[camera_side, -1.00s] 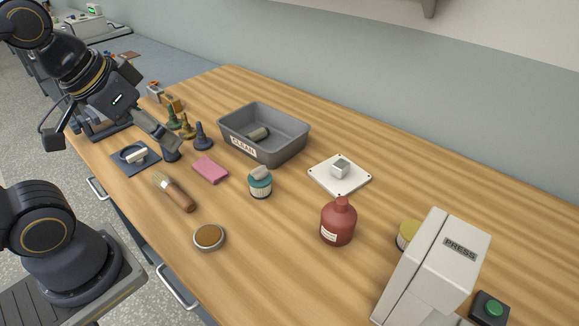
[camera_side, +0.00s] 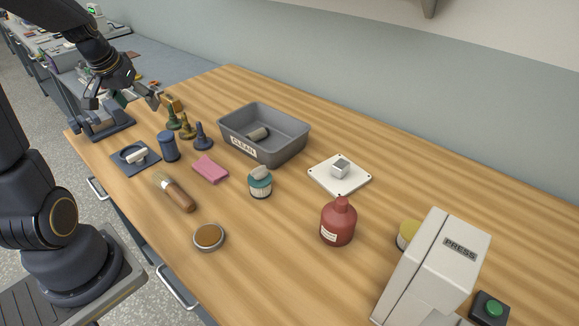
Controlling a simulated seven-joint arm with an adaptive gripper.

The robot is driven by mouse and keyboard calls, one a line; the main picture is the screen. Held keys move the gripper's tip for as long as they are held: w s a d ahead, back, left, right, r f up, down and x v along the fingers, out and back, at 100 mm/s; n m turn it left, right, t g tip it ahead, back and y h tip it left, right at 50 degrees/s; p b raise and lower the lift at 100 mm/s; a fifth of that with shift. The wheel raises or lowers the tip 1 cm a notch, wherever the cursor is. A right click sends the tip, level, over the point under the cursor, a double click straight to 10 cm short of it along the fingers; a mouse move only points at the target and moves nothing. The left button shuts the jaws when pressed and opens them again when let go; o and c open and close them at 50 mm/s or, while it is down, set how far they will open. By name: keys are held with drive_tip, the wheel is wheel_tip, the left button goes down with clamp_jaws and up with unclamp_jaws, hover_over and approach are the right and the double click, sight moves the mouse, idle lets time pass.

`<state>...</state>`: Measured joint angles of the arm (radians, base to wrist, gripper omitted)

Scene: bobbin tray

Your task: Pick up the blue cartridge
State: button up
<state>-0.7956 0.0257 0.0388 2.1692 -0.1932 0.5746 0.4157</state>
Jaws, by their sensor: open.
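The blue cartridge (camera_side: 168,147) appears to be the dark blue upright cylinder with wider ends at the left of the table, beside a dark square pad. A smaller blue pawn-shaped piece (camera_side: 203,137) stands to its right. My gripper (camera_side: 124,100) is open and empty in the upper left. It is raised over the far left end of the table, clear of the blue cylinder.
Green (camera_side: 173,118) and yellow (camera_side: 187,127) pawn-shaped pieces stand close behind the cylinder. The dark pad (camera_side: 124,165) holds a white piece. A grey bin (camera_side: 294,142), pink cloth (camera_side: 210,169) and brush (camera_side: 178,194) lie nearby.

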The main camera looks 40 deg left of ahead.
sight(165, 134)
drive_tip(key=x, duration=1.5)
drive_tip(key=shift+d, duration=0.15)
drive_tip(key=c, duration=1.3)
drive_tip(key=shift+c, duration=0.2)
drive_tip(key=shift+r, duration=0.2)
